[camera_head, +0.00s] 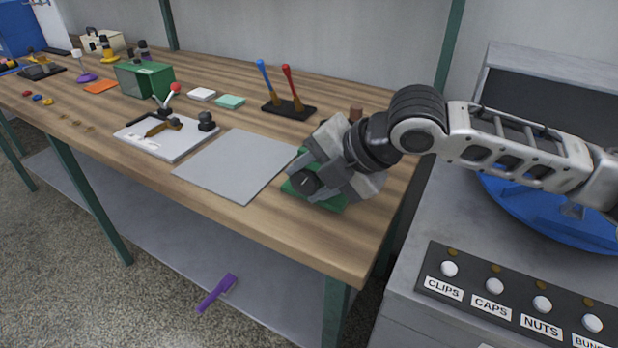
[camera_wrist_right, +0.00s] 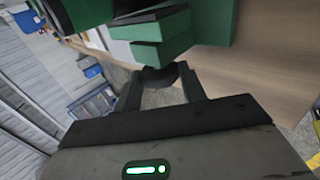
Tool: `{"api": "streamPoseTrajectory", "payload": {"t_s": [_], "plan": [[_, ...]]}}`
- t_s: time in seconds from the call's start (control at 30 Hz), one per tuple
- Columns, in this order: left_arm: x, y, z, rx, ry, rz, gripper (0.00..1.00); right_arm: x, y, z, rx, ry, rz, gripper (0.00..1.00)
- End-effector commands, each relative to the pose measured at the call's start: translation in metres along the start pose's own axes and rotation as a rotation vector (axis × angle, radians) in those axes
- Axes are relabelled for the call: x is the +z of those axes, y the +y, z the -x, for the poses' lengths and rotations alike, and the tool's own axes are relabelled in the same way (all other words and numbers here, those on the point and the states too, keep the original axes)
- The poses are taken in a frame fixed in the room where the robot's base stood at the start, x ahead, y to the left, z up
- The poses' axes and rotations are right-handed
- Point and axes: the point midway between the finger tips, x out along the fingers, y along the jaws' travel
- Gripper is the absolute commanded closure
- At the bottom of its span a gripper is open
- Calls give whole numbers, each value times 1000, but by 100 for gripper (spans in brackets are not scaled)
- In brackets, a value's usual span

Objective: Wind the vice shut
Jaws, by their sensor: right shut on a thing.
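The green vice (camera_head: 318,199) sits at the right end of the wooden bench, largely hidden behind my right gripper and wrist. In the right wrist view its green body and jaw blocks (camera_wrist_right: 165,42) show at the top of the picture. My right gripper (camera_head: 307,181) is at the vice's front side. In the wrist view its two fingers (camera_wrist_right: 160,85) are shut on a dark round part, the vice's handle (camera_wrist_right: 158,76). How far apart the vice jaws stand is hard to tell. My left gripper is in neither view.
A grey mat (camera_head: 238,165) lies left of the vice. A dark base with blue and red levers (camera_head: 289,108) stands behind. A white board with a red-tipped lever (camera_head: 165,136) is further left. A grey console with labelled knobs (camera_head: 500,300) stands at the right.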

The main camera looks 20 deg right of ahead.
Motion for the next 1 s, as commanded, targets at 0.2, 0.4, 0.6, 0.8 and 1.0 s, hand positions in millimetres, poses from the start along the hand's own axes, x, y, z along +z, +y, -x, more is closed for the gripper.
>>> {"api": "streamPoseTrajectory", "payload": {"t_s": [0.2,0.4,0.6,0.8,1.0], "plan": [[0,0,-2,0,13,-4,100,0,-3,-1,82,0,-1,82],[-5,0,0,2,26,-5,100,0,-3,0,112,1,-1,82],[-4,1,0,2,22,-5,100,0,-2,0,114,1,-1,82],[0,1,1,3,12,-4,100,0,-2,0,114,1,-2,48],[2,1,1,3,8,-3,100,0,-2,0,114,0,-1,37]]}}
